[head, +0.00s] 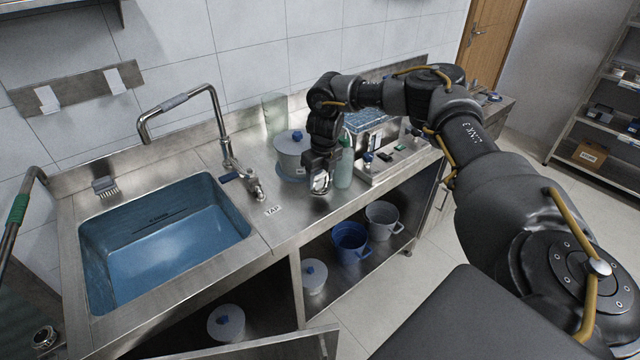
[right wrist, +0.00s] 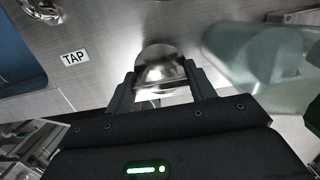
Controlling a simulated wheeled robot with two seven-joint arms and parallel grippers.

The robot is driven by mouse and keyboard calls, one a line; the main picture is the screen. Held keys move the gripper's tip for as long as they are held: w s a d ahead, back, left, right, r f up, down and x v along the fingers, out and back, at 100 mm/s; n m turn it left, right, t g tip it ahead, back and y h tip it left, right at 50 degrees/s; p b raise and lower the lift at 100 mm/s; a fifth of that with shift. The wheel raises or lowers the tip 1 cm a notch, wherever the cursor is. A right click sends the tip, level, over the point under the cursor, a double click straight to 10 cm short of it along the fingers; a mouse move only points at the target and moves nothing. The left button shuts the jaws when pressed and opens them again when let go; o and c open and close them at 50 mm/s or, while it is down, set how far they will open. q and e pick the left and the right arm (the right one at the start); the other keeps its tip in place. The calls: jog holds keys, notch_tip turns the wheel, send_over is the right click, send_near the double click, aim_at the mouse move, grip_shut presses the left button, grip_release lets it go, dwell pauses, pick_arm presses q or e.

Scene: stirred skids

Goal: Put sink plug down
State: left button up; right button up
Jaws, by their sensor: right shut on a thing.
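My right gripper (head: 321,176) is over the steel counter, right of the sink, and is shut on the sink plug (head: 320,183). In the right wrist view the sink plug (right wrist: 162,70) is a shiny, round metal piece held between the two fingers (right wrist: 160,88). It is close to the counter surface; I cannot tell whether it touches it. The sink (head: 165,240) with blue water is to the left. My left gripper is not in view.
A green bottle (head: 344,165) stands just right of the gripper, and a lidded pot (head: 291,155) stands behind it. A TAP label (head: 272,210) and the faucet (head: 232,160) are to the left. Buckets (head: 350,242) stand on the shelf below. Counter near the label is clear.

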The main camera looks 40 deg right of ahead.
aim_at(320, 185)
notch_tip(320, 185, down, 2)
jog(key=shift+f+p, duration=0.15)
jog(key=shift+p, duration=0.5)
jog(key=shift+f, duration=0.4)
jog(key=shift+f, duration=0.1)
jog(key=o, duration=1)
